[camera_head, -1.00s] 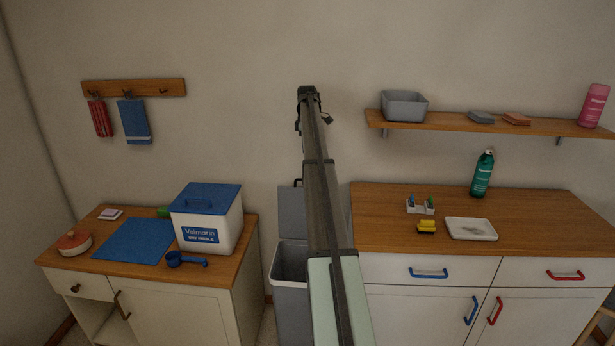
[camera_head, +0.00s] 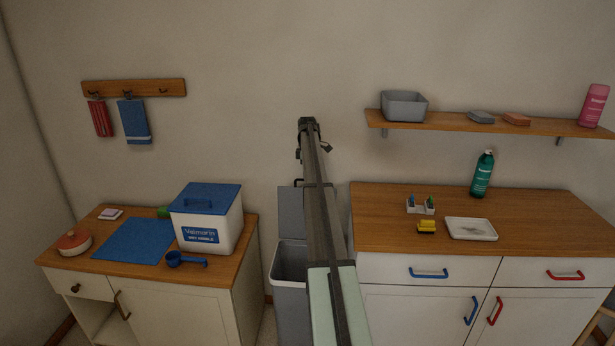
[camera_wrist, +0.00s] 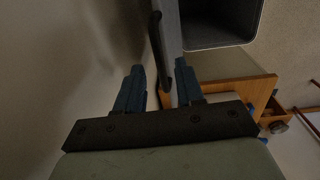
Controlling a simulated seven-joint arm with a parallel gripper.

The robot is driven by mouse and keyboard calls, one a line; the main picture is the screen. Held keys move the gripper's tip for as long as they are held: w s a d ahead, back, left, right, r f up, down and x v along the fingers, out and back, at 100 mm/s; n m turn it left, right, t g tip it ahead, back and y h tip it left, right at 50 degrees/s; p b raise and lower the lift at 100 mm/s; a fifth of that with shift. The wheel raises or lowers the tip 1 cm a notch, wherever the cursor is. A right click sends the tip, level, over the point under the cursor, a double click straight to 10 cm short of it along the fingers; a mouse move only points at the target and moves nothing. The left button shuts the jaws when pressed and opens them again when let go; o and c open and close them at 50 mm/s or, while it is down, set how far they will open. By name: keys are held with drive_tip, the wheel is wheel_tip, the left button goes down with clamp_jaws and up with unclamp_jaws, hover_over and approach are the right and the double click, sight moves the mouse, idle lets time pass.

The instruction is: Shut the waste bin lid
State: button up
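The grey waste bin (camera_head: 291,310) stands on the floor between the two cabinets, and its mouth is open. Its grey lid (camera_head: 291,212) stands upright at the back, near the wall. My arm hides the right part of both. In the wrist view, the lid (camera_wrist: 169,30) is seen nearly edge-on with a dark handle (camera_wrist: 156,45) on its wall side, and the bin (camera_wrist: 222,44) is at the upper right. My gripper (camera_wrist: 159,75) is open, its two blue fingers apart. The lid's handle end appears in line with the gap; contact cannot be told. The head view does not clearly show the fingers.
The left cabinet (camera_head: 245,262) holds a white box with a blue lid (camera_head: 205,235). The right cabinet (camera_head: 400,240) stands close on the bin's other side. A wall shelf (camera_head: 450,122) hangs above it. The wall behind the bin is close.

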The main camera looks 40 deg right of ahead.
drive_tip(key=shift+f, duration=0.95)
drive_tip(key=shift+c, duration=0.2)
clamp_jaws()
idle(0.7)
